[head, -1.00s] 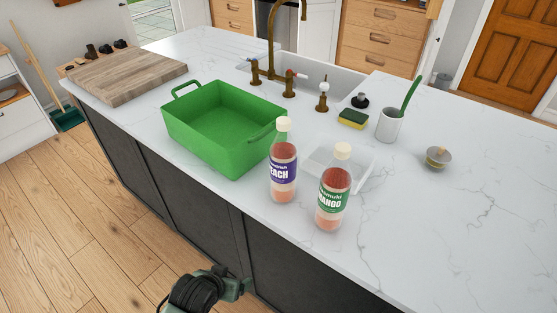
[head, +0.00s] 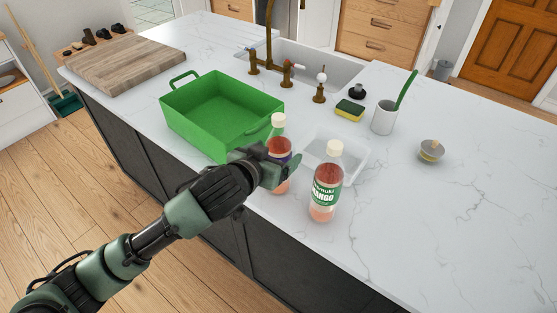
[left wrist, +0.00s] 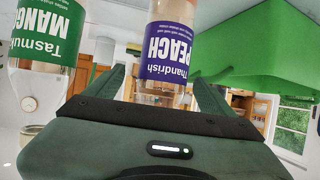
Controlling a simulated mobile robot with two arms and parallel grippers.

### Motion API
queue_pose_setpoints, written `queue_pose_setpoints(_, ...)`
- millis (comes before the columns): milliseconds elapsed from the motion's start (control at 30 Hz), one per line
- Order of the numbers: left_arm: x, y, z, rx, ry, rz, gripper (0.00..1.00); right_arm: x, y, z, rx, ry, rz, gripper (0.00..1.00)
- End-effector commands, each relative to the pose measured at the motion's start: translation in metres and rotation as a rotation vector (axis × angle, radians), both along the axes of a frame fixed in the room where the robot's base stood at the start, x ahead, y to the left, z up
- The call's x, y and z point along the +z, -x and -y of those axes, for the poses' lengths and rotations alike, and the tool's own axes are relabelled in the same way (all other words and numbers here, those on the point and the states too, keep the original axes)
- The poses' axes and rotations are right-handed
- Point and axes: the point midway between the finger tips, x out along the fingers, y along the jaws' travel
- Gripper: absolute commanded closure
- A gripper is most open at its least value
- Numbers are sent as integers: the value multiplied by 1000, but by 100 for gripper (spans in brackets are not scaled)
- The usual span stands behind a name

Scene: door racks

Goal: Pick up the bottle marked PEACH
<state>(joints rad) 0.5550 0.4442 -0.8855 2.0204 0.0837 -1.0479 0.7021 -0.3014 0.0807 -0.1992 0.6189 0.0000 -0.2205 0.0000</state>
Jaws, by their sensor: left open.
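The PEACH bottle (head: 278,124) stands upright on the white counter, with a purple label and cream cap. My left gripper (head: 283,168) is in front of it and hides much of its label in the head view. In the left wrist view the PEACH bottle (left wrist: 170,55) appears upside down between the two open green fingers (left wrist: 160,88). I cannot tell whether the fingers touch it. The MANGO bottle (head: 325,190), with a green label, stands just to the right. It also shows at the left in the left wrist view (left wrist: 45,50). My right gripper is not in view.
A green tub (head: 195,130) stands close behind and left of the PEACH bottle. A clear tray (head: 352,165) lies behind the bottles. A sponge (head: 349,110), white cup (head: 384,118) and small bowl (head: 431,151) are farther back. The counter's right side is clear.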

Motion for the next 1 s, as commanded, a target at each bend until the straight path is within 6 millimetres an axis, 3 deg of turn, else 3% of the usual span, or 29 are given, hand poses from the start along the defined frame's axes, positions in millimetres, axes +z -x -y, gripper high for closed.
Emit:
queue_pose_setpoints(500, -21, -48, 18, 0, -2, 0, 16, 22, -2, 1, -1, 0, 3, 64)
queue_pose_setpoints(767, -23, -50, 19, -1, 0, 0, 16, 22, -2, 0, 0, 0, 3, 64)
queue_pose_setpoints(800, -23, -50, 19, -1, 0, 0, 19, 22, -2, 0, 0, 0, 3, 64)
queue_pose_setpoints(1000, -23, -50, 19, 0, -1, 0, 74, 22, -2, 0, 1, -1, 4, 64)
